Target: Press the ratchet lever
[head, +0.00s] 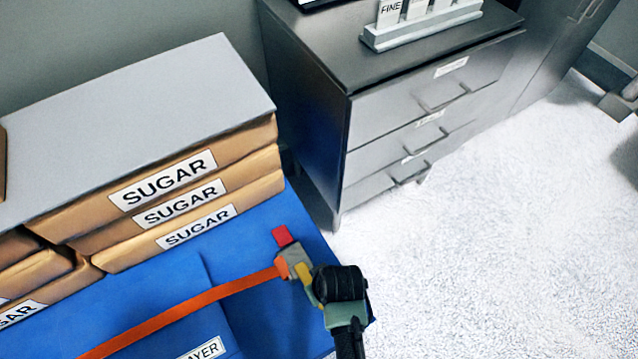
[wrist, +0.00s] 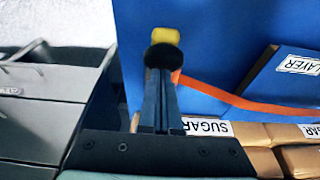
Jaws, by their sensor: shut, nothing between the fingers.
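The grey ratchet buckle (head: 292,260) sits on the blue sheet at the end of the orange strap (head: 190,309), beside a red tab (head: 282,236). A yellow part (head: 304,276) shows at its lower right, against a black ribbed piece. In the wrist view a yellow end (wrist: 165,35) shows beyond a round black piece (wrist: 162,58). My gripper (wrist: 161,82) is shut and empty, its fingers pointing at this black piece and overlapping it in the picture. I cannot tell whether they touch. The fingers hide most of the buckle in the wrist view.
Brown sugar packs (head: 190,192) are stacked under a grey board (head: 130,110) at the left. A grey drawer cabinet (head: 415,110) stands behind, with a small labelled rack (head: 425,28) on top. Pale open floor (head: 510,230) lies to the right.

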